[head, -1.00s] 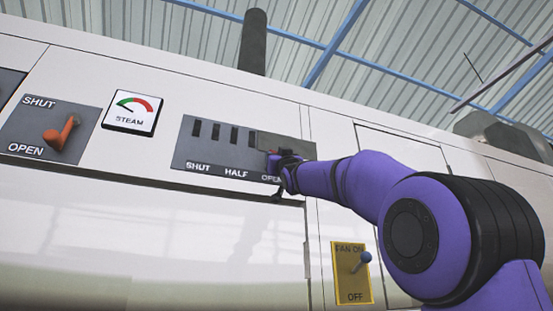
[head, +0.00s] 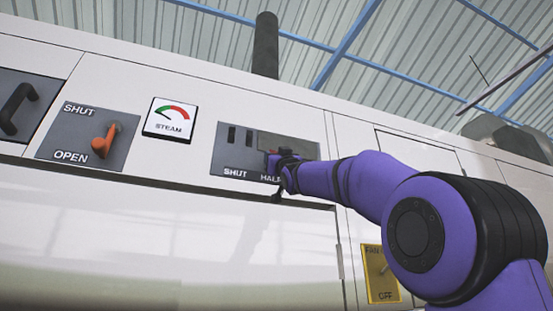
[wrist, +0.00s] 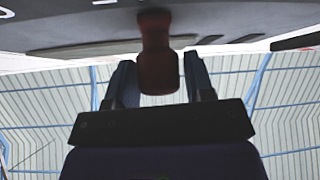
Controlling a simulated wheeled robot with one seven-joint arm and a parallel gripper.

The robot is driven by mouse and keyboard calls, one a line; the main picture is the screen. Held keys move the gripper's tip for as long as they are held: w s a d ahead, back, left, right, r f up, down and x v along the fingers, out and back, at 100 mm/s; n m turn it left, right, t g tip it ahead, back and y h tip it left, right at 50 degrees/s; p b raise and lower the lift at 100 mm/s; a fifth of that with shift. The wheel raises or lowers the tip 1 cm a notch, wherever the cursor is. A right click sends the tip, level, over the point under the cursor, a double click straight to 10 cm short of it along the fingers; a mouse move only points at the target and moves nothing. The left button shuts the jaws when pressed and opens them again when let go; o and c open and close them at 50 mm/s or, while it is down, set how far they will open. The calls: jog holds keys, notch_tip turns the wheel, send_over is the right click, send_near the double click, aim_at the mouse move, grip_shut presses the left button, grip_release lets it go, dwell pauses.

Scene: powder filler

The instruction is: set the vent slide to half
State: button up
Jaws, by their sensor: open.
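The vent panel (head: 225,150) is a grey plate labelled SHUT and HALF, with two dark slots showing at its left. The grey vent slide (head: 290,146) covers the slots to the right, its left edge above the HALF label. My gripper (head: 279,160) is at the slide's lower left, in front of HALF, and hides part of that word. The OPEN label is hidden by my arm. In the wrist view a red knob (wrist: 157,55) stands between the two spread fingers of my gripper (wrist: 159,80), with gaps at both sides.
Left of the vent panel are a steam gauge (head: 170,119), an orange lever (head: 105,140) on a SHUT/OPEN plate and a black handle (head: 17,108). A yellow fan switch plate (head: 381,275) is below my arm, partly hidden.

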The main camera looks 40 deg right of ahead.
jog(key=shift+o, duration=1)
jog(key=shift+s+f, duration=0.1)
jog(key=v, duration=1)
jog(key=shift+s+f, duration=0.15)
jog(key=shift+f, duration=0.1)
jog(key=shift+a, duration=0.1)
jog(key=shift+f, duration=0.1)
